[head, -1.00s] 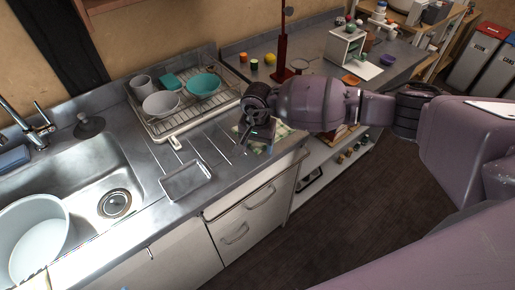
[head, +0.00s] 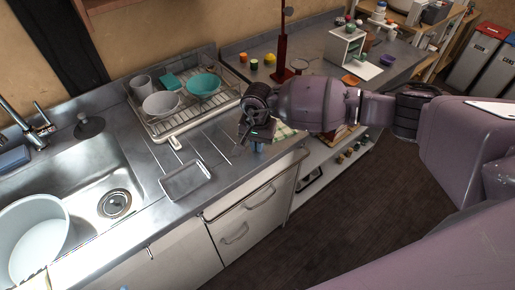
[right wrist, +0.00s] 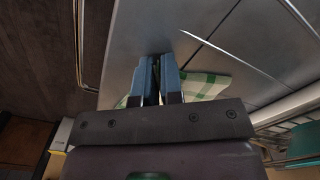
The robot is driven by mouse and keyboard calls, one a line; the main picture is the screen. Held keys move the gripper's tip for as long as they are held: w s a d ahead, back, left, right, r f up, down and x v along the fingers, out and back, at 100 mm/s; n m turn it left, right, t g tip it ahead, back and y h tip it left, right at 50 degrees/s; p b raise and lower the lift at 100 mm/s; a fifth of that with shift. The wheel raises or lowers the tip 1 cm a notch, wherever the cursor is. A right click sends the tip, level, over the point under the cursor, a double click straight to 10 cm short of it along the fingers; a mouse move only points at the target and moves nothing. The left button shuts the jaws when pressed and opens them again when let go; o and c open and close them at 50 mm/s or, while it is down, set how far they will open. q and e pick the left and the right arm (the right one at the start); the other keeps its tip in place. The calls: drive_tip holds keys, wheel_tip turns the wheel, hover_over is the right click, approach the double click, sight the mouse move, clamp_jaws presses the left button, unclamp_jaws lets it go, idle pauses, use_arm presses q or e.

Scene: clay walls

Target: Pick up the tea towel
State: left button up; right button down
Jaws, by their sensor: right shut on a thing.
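The tea towel (head: 284,131) is a white and green checked cloth on the steel counter near its front edge, partly hidden behind my right gripper in the head view. My right gripper (head: 257,147) points down over the towel, with its blue fingertips close to the counter. In the right wrist view, the gripper's blue fingers (right wrist: 157,72) are nearly together, shut on the towel. The green-checked part of the towel (right wrist: 207,86) spreads out to the right of the fingers. My left gripper is not in view.
A dish rack (head: 187,118) with bowls stands at the back of the counter. A small metal tray (head: 186,181) lies left of the gripper. The sink (head: 105,190) holds a white basin (head: 35,240). Drawers (head: 250,215) are below the counter edge.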

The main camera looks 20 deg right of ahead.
drive_tip(key=shift+s+d+f, duration=0.15)
drive_tip(key=shift+s+f, duration=0.05)
drive_tip(key=shift+f, duration=0.05)
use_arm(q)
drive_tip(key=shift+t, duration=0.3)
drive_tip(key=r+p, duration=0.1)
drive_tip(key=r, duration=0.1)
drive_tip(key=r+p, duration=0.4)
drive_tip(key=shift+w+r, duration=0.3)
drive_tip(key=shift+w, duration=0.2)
use_arm(e)
wheel_tip(320, 180, up, 12)
drive_tip(key=shift+w+r, duration=0.15)
drive_tip(key=shift+w, duration=0.05)
use_arm(q)
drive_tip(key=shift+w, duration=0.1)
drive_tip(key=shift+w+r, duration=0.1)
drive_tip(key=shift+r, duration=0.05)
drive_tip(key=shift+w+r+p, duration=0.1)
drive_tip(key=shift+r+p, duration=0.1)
drive_tip(key=shift+p, duration=0.1)
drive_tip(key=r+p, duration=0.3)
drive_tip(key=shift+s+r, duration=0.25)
use_arm(e)
wheel_tip(320, 180, up, 9)
